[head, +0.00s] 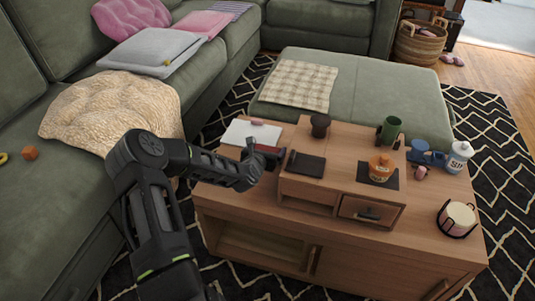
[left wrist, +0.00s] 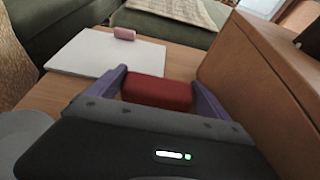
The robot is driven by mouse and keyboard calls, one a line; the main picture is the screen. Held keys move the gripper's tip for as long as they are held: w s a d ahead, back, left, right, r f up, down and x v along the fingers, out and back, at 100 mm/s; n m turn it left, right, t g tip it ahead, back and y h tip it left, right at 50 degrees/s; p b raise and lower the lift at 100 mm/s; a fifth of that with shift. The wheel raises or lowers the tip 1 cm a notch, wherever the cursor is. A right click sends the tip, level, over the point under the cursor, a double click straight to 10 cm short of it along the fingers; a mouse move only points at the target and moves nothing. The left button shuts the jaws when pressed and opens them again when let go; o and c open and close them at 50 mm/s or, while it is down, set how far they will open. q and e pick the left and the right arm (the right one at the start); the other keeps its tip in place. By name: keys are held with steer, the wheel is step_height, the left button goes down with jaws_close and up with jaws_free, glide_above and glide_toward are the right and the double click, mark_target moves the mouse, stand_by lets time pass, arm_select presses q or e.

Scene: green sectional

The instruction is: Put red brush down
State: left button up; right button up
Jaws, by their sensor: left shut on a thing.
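My left gripper (head: 264,149) reaches over the left end of the wooden coffee table (head: 262,226), beside the raised shelf box (head: 345,152). In the left wrist view, its two purple fingers (left wrist: 160,84) are shut on the red brush (left wrist: 157,94), one finger at each end. Only a reddish block of the brush shows. It hangs low over the table between the white pad and the box's side; I cannot tell whether it touches the table. My right gripper is in neither view.
A white pad (head: 242,135) with a pink block (left wrist: 124,33) lies behind the gripper. A dark flat pad (head: 306,164), a brown cup (head: 320,126), a green mug (head: 391,130) and an orange jar (head: 381,168) stand on the box. A white bottle (head: 459,158) is at right.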

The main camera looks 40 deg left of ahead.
mark_target(268, 148)
arm_select(q)
steer(key=c, duration=0.5)
step_height(268, 148, up, 10)
steer(key=p, duration=0.2)
steer(key=shift+p, duration=0.4)
